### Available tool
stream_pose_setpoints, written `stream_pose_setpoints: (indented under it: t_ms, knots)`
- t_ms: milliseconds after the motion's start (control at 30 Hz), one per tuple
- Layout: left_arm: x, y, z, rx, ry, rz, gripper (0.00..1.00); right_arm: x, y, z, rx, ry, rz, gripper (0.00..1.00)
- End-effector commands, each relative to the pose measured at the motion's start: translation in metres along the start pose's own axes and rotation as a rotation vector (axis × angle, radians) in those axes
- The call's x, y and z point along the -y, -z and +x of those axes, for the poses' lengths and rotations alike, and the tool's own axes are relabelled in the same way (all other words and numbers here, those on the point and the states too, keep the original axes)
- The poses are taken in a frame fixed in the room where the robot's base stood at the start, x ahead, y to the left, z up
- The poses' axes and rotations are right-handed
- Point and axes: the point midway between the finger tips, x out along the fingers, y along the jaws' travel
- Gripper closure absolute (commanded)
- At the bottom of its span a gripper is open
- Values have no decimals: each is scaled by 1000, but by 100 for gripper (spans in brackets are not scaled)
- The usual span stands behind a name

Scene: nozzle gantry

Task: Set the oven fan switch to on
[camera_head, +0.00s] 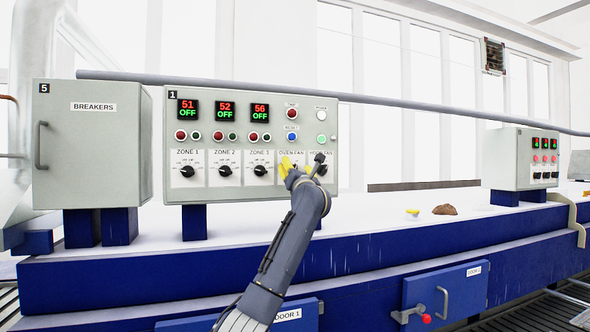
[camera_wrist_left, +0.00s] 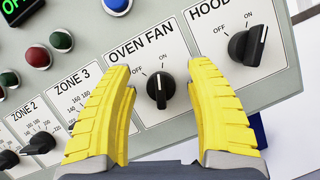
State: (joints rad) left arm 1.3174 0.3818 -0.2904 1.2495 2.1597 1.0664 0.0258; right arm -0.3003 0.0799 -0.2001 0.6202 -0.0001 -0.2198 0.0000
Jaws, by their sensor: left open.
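The oven fan switch (camera_wrist_left: 160,86) is a black rotary knob on the grey control panel, under the OVEN FAN label. In the left wrist view its white mark appears to point up towards ON rather than OFF. My left gripper (camera_wrist_left: 160,103) is open, with one yellow finger on each side of the knob and visible gaps between. I cannot tell the depth of the fingertips. In the head view my left gripper (camera_head: 291,166) is in front of the panel's lower right and hides the oven fan knob. My right gripper is not in view.
The hood fan knob (camera_wrist_left: 248,45) is close to the right finger. The zone 3 knob (camera_head: 260,170) is to the left. A breakers box (camera_head: 93,150) stands left of the control panel (camera_head: 255,110). A small yellow item (camera_head: 413,212) and a brown lump (camera_head: 445,210) lie on the white surface.

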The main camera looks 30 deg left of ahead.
Motion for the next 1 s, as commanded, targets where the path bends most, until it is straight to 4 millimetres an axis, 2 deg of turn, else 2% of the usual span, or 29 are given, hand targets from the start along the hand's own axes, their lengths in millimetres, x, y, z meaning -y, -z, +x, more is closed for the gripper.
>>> stream_pose_setpoints:
  t_ms: [467, 933, 1000]
  knots:
    - [0, 0, 4, 0, 0, -1, 45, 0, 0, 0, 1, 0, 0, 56]
    - [0, 0, 4, 0, 0, -1, 100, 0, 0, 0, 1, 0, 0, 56]
    - [0, 0, 4, 0, 0, -1, 100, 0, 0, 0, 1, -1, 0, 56]
